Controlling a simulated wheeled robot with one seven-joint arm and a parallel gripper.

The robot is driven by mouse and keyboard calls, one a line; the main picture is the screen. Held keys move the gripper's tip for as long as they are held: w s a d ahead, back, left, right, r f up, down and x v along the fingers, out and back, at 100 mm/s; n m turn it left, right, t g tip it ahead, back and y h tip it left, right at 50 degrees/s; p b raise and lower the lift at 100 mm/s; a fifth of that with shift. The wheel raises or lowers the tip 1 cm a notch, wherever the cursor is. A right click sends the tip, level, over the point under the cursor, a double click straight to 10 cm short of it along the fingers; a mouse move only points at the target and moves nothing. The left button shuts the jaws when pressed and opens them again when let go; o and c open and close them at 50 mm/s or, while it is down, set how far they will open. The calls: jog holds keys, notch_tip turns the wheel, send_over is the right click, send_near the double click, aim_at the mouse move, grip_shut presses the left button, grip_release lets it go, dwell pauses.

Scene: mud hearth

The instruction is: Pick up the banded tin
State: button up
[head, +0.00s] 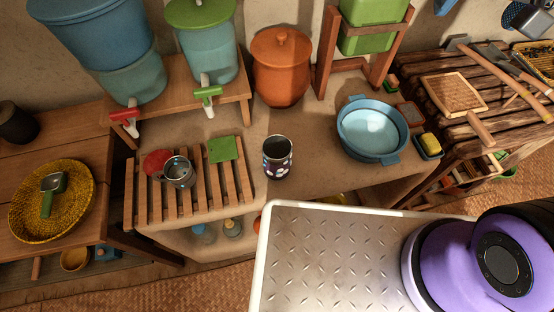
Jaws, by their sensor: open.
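The banded tin (277,160) stands upright and open-topped on the mud counter (310,172), near its front edge. It is dark with pale and purple-toned markings around its side and a light rim. It stands just right of the slatted wooden rack and apart from its neighbours. My gripper is out of the picture; only a purple part of my arm shows at the lower right, over my metal deck.
A steel mug (180,173) stands on the slatted rack (235,190) with a red disc and a green square. An orange lidded pot (282,66) stands behind the tin. A blue basin (345,148) stands to the right. Counter around the tin is clear.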

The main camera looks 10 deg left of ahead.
jog(key=w+a+f+g, duration=0.1)
jog(key=w+a+f, duration=0.4)
jog(key=a+f, duration=0.35)
jog(key=g, duration=0.3)
send_over(277, 151)
jog(key=s, duration=0.4)
jog(key=shift+f, duration=17.1)
jog(key=shift+w+d, duration=0.15)
jog(key=shift+w, duration=0.1)
jog(key=c, duration=1.1)
